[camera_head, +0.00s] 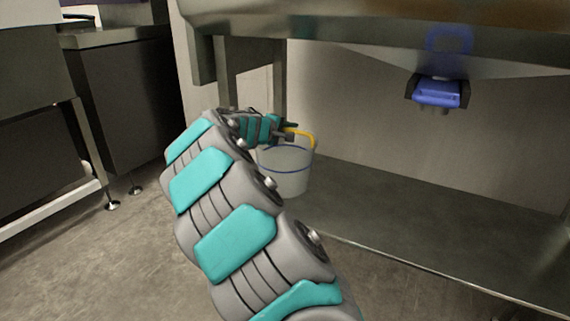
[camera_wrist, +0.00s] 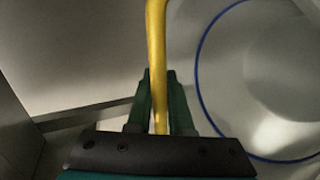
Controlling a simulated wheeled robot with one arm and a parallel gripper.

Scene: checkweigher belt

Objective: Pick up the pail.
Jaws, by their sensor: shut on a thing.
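The pail (camera_head: 289,171) is a white bucket with a blue band below its rim and a yellow handle (camera_head: 304,134). In the head view it is at the left end of the low steel shelf, beyond my arm. My gripper (camera_head: 291,131) is at the top of the handle. In the wrist view the yellow handle (camera_wrist: 157,60) runs between the two dark green fingers of my gripper (camera_wrist: 159,100), which are shut on it. The pail's white body (camera_wrist: 262,75) with its blue ring fills the right side there. I cannot tell whether the pail's bottom touches the shelf.
The low steel shelf (camera_head: 420,215) is bare to the right. A steel counter (camera_head: 370,22) overhangs it, with a blue device (camera_head: 438,92) under its edge. A steel leg (camera_head: 232,80) stands left of the pail. Dark cabinets (camera_head: 120,100) stand at the left; floor (camera_head: 110,260) is open in front.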

